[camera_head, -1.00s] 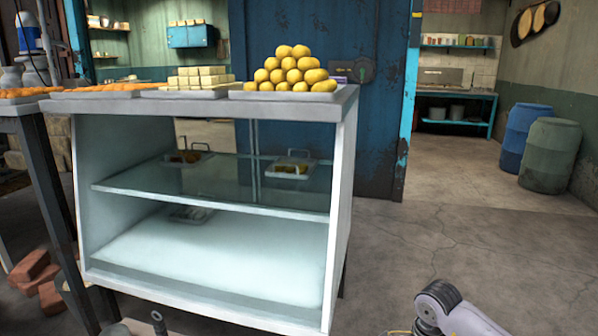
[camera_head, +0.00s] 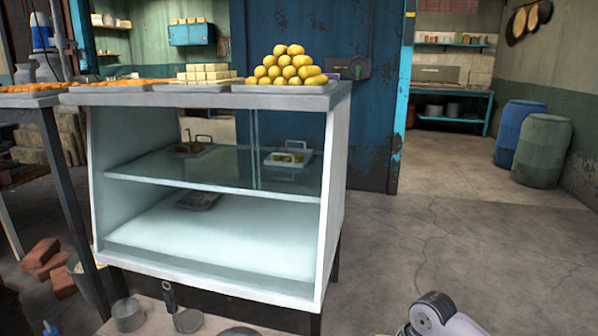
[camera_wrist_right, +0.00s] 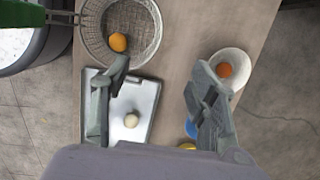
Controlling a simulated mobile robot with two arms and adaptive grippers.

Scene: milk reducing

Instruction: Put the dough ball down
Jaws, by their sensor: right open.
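In the right wrist view a pale dough ball (camera_wrist_right: 131,120) lies on a light metal tray (camera_wrist_right: 147,88) on the table. My right gripper (camera_wrist_right: 160,68) is open, its fingers spread over the tray and the table. The ball shows in the gap between the fingers, nearer the left finger, with nothing closed on it. In the head view only a link of my right arm shows at the lower right. My left gripper is not in view.
A wire basket (camera_wrist_right: 153,45) with an orange ball (camera_wrist_right: 118,42) is beyond the tray. A white bowl (camera_wrist_right: 238,58) with another orange ball stands at right. The glass display case (camera_head: 335,190) fills the left of the head view. A metal cup (camera_head: 127,312) stands before it.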

